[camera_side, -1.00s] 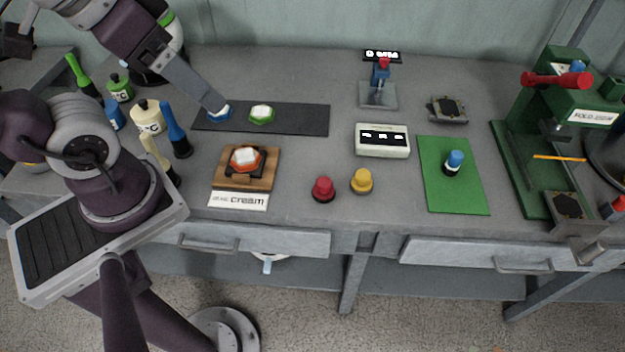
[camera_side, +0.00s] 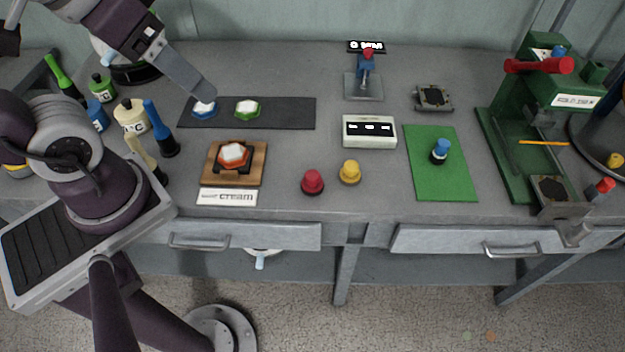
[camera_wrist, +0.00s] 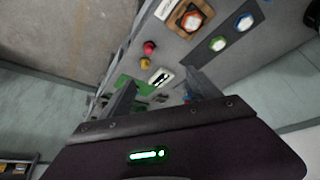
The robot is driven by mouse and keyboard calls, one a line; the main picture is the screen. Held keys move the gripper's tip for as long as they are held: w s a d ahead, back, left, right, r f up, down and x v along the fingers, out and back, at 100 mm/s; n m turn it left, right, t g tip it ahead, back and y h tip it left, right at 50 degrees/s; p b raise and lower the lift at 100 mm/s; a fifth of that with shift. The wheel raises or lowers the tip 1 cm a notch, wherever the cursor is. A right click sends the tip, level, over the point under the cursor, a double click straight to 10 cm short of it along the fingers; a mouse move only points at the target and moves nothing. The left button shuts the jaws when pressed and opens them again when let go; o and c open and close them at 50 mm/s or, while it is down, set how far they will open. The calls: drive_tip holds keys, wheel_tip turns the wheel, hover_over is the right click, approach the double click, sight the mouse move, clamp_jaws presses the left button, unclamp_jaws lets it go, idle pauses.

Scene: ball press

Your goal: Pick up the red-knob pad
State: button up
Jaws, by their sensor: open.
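The red-knob pad (camera_side: 312,181) stands upright on the bench near its front edge, with a red knob on a dark base. In the wrist view the red-knob pad (camera_wrist: 149,47) shows beyond my fingers, up and left of the gap between them. My gripper (camera_side: 206,92) is at the upper left in the side view, above the dark strip and well away from the pad. In the wrist view my gripper (camera_wrist: 160,82) has its two fingers apart, with nothing visible between them.
A yellow-knob pad (camera_side: 349,172) stands close right of the red one. A wooden board (camera_side: 212,180) with an orange-white hexagon is to its left. A white box (camera_side: 369,131) is behind. A blue-knob pad (camera_side: 440,152) stands on a green mat (camera_side: 458,186). A green press (camera_side: 500,150) is at right.

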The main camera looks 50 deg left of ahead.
drive_tip(key=w+d+f+n+g, duration=0.1)
drive_tip(key=w+f+n+g, duration=0.2)
drive_tip(key=w, duration=0.4)
drive_tip(key=n+g, duration=0.2)
drive_tip(key=n, duration=1)
hover_over(313, 174)
wheel_tip(313, 174, down, 18)
drive_tip(key=r, duration=0.1)
wheel_tip(313, 174, down, 12)
drive_tip(key=shift+f+n, duration=0.25)
drive_tip(key=shift+n, duration=0.85)
drive_tip(key=c, duration=1.5)
wheel_tip(313, 174, up, 10)
drive_tip(key=shift+s+r, duration=0.1)
